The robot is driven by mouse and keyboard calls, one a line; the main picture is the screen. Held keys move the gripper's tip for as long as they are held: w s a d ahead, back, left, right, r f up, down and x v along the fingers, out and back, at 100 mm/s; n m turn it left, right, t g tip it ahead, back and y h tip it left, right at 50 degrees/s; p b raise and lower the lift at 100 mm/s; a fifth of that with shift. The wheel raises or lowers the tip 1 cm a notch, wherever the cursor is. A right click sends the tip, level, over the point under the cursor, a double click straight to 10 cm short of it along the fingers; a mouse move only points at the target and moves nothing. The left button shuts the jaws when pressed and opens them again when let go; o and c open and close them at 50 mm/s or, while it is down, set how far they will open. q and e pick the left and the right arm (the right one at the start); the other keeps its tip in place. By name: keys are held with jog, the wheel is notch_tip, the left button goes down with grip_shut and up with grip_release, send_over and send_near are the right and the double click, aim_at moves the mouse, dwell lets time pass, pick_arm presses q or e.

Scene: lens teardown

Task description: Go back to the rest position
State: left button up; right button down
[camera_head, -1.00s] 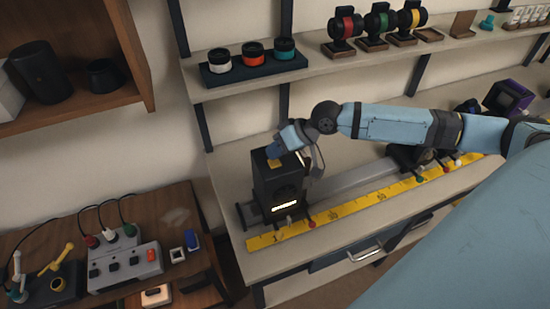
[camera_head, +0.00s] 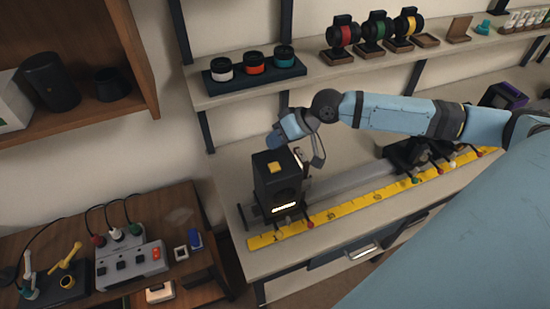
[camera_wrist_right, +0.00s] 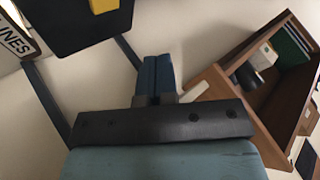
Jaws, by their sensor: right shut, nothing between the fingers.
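My right gripper (camera_head: 275,138) is above and behind the black box (camera_head: 278,192) on the bench. It is shut and empty, apart from the box. A dark box with a yellow patch (camera_wrist_right: 104,5) shows at the top left of that view. My left gripper is not in view.
A yellow ruler (camera_head: 345,209) runs along the bench's front beside a grey rail (camera_head: 350,180). A shelf (camera_head: 310,82) with lens rings and colored wheels is above. A wooden cabinet (camera_head: 120,110) and a side table with a switch box (camera_head: 130,266) are left.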

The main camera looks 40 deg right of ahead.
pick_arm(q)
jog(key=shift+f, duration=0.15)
pick_arm(e)
jog(key=s+a+f+n, duration=0.3)
jog(key=s+a+f, duration=0.2)
jog(key=s+a, duration=0.65)
jog(key=s+d+f+m+g+h, duration=0.1)
jog(key=s+d+h, duration=0.25)
jog(key=s, duration=0.35)
jog(key=s+d+f+m+g+h, duration=0.1)
jog(key=s+d+m+h, duration=0.2)
jog(key=s, duration=0.4)
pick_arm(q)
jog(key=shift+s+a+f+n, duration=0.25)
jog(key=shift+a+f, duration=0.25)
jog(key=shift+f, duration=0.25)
pick_arm(e)
jog(key=w+a+f+n+t+y, duration=0.1)
jog(key=w+a+f+t, duration=0.2)
jog(key=f, duration=0.4)
jog(key=w+a+f+n+t+y, duration=0.1)
jog(key=w+a+f+t, duration=0.2)
jog(key=f, duration=0.4)
jog(key=shift+w+a+f+t, duration=0.25)
jog(key=shift+w+f+t, duration=0.15)
jog(key=shift+t, duration=0.2)
